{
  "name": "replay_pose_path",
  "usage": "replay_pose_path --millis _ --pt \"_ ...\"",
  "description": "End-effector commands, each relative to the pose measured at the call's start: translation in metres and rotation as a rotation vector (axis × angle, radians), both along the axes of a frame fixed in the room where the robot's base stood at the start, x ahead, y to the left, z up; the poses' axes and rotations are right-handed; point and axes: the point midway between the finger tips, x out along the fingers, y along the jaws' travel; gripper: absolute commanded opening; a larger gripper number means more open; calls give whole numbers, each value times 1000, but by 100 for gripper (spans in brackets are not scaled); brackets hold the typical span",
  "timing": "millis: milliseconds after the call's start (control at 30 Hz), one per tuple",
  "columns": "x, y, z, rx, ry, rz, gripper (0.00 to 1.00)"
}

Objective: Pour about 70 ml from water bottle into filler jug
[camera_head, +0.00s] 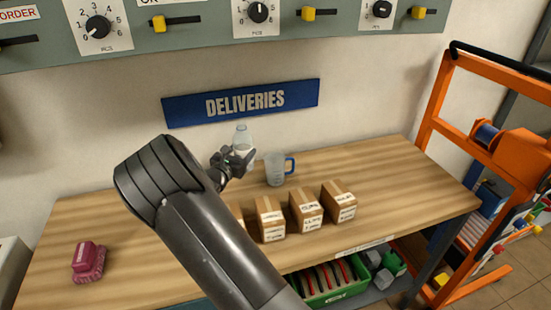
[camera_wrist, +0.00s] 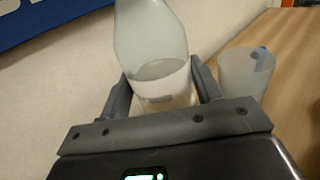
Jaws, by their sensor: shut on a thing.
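The water bottle (camera_head: 242,138) is clear with a narrow neck, and my gripper (camera_head: 238,158) is shut around its lower body. In the wrist view the bottle (camera_wrist: 150,40) stands between the two fingers (camera_wrist: 163,100), with a liquid line low in it; it looks close to upright. The filler jug (camera_head: 274,170) is a translucent cup with a blue handle on its right side, standing on the wooden bench just right of the gripper. It also shows in the wrist view (camera_wrist: 243,78), to the right of the fingers and apart from the bottle. The jug's contents cannot be made out.
Several cardboard boxes (camera_head: 304,209) stand along the bench (camera_head: 400,180) in front of the jug. A dark pink object (camera_head: 88,260) lies at the left. A blue DELIVERIES sign (camera_head: 242,102) is on the wall behind. The bench right of the jug is clear.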

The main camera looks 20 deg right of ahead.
Motion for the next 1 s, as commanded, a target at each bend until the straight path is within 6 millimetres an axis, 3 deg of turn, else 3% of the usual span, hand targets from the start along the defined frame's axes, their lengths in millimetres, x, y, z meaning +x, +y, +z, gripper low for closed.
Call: replay_pose_path --millis 233,667,1000 --pt "3 -7 -15 -1 -1 -71 27" --pt "3 -9 -17 5 -5 -80 27" --pt "3 -9 -24 106 -60 -80 27"
